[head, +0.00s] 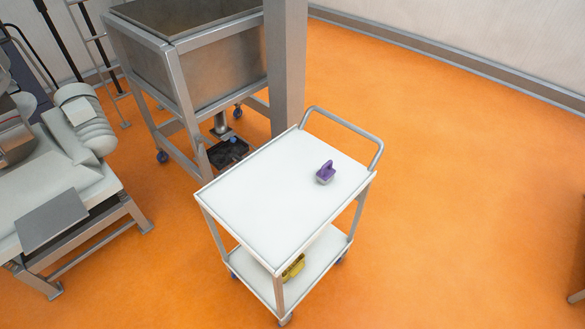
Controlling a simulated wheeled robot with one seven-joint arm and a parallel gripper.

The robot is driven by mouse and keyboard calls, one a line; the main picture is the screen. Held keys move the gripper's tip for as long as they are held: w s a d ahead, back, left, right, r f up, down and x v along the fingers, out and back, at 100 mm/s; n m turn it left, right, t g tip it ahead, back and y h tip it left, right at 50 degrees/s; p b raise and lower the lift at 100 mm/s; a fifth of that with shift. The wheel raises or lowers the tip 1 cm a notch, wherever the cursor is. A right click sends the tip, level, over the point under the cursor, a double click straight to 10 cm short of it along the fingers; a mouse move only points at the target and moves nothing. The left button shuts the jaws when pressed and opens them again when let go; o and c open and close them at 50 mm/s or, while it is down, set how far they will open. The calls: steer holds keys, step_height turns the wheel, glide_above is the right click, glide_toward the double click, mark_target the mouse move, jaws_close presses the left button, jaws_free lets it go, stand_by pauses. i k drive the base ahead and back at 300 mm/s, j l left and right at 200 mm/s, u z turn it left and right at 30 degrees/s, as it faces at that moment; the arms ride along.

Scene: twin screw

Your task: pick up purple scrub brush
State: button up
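The purple scrub brush (326,171) sits on the white top shelf of a small metal cart (262,207), towards the right side near the cart's handle. It has a purple grip on top and a paler base facing down. Nothing touches it and the shelf around it is bare. My gripper is not in view.
The cart's handle (350,125) rises at its far right end. A yellow object (293,267) lies on the lower shelf. A metal hopper (215,70) and a grey column (286,65) stand behind, machinery (55,190) at left. Orange floor (450,190) is open at right.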

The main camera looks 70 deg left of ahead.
mark_target(327, 174)
steer(key=i+j+u, duration=0.15)
steer(key=i+u, duration=1)
steer(key=i+l+u, duration=0.4)
steer(key=i+u, duration=0.15)
steer(key=u, duration=0.35)
steer(key=i+u, duration=0.15)
steer(key=u, duration=0.35)
steer(key=i+l+u, duration=0.15)
steer(key=u, duration=0.35)
steer(key=i+l+u, duration=0.1)
steer(key=l+u, duration=0.15)
steer(key=u, duration=0.25)
steer(key=i+l+u, duration=0.1)
steer(key=u, duration=0.4)
steer(key=i+l+u, duration=0.1)
steer(key=u, duration=0.3)
steer(key=l+u, duration=0.2)
steer(key=u, duration=0.25)
steer(key=i+l+u, duration=0.1)
steer(key=u, duration=0.3)
steer(key=l+u, duration=0.3)
steer(key=u, duration=0.15)
steer(key=l+u, duration=0.15)
steer(key=u, duration=0.25)
